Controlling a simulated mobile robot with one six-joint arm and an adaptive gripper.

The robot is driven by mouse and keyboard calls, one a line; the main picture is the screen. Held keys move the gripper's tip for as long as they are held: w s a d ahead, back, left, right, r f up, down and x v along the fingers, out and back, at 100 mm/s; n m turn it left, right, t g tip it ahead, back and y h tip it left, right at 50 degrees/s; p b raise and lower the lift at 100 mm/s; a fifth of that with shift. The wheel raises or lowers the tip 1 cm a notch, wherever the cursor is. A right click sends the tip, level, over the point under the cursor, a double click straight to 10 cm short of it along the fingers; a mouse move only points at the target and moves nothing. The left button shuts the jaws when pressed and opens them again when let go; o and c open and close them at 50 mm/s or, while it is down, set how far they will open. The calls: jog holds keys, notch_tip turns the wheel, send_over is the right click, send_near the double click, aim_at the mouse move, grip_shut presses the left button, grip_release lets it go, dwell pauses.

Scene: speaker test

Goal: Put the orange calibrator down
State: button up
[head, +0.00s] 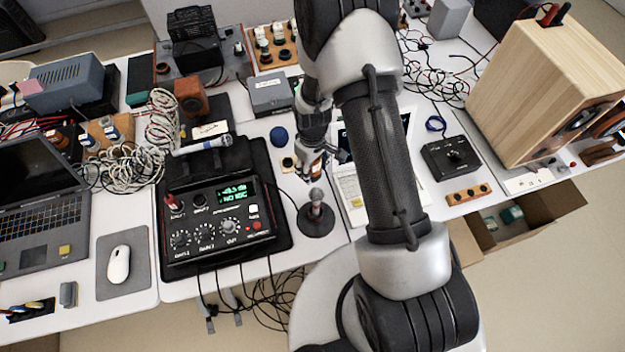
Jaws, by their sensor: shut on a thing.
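My gripper (315,167) is in the middle of the head view, above the white table, pointing down toward its front edge. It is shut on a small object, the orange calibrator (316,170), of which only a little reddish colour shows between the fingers. Just in front of the gripper is a round black base (318,227) with a short upright, pinkish-brown piece (316,205) on it. I cannot tell whether the held object touches anything below.
A black control box with a green display (220,220) lies to the left on a dark mat. Loose cables hang at the front edge.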

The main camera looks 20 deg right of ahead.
jog(key=shift+f+b, duration=0.65)
jog(key=shift+f, duration=2.7)
jog(key=shift+f, duration=0.15)
jog(key=o, duration=1.4)
